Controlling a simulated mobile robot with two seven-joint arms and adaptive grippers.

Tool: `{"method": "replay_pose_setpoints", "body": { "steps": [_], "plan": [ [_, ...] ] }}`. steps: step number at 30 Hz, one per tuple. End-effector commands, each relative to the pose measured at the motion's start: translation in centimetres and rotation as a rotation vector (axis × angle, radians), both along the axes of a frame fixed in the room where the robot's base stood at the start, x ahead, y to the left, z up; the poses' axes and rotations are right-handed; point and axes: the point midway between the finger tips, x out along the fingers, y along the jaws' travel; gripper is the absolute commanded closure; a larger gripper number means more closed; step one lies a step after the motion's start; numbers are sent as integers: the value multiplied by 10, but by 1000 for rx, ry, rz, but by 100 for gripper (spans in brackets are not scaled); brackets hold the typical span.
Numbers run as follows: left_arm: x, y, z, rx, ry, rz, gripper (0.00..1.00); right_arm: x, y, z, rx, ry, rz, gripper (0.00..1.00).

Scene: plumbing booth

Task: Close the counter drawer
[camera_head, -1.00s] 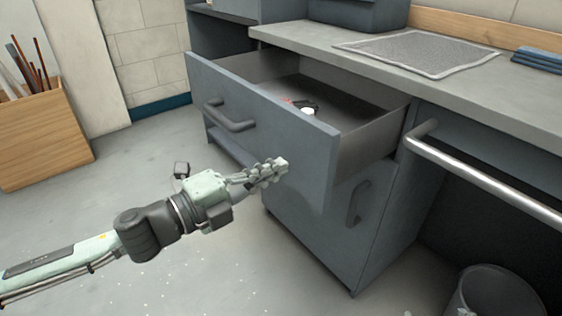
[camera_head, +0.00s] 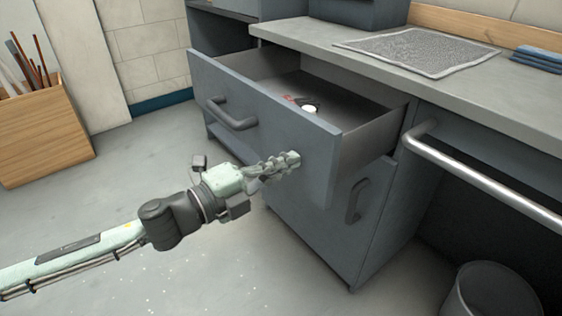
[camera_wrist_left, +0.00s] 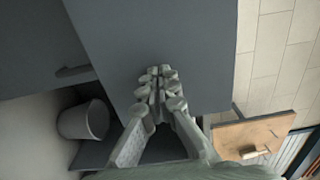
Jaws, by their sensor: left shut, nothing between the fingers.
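The counter drawer (camera_head: 264,118) is a grey drawer pulled well out from under the counter, with a dark bar handle (camera_head: 232,118) on its front. A small dark and red item with a white part (camera_head: 309,108) lies inside it. My left gripper (camera_head: 294,160) is shut and empty, its fingertips at the right part of the drawer front; I cannot tell whether they touch it. In the left wrist view the shut fingers (camera_wrist_left: 158,75) point at the grey drawer front (camera_wrist_left: 180,40). My right gripper is not in view.
A cabinet door with a handle (camera_head: 354,201) is below the drawer. A metal rail (camera_head: 485,182) runs along the counter (camera_head: 470,85) at right. A bin (camera_head: 492,292) stands at lower right, a wooden box of rods (camera_head: 45,135) at left. The floor between is clear.

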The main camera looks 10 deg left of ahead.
Motion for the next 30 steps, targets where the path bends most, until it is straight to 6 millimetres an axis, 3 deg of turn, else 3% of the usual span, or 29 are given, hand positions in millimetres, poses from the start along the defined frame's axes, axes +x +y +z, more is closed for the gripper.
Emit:
{"method": "replay_pose_setpoints", "body": {
  "steps": [4,6,17,24,30],
  "plan": [
    [11,-9,5,-1,-3,0,100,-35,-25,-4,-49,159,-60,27],
    [17,-13,5,-2,-2,0,100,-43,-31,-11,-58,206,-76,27],
    [56,-44,6,-2,-2,0,100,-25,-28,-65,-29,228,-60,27],
    [104,-82,5,-3,-3,0,100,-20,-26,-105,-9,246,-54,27],
    [141,-111,2,-1,-2,-1,100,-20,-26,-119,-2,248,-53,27]
  ]
}}
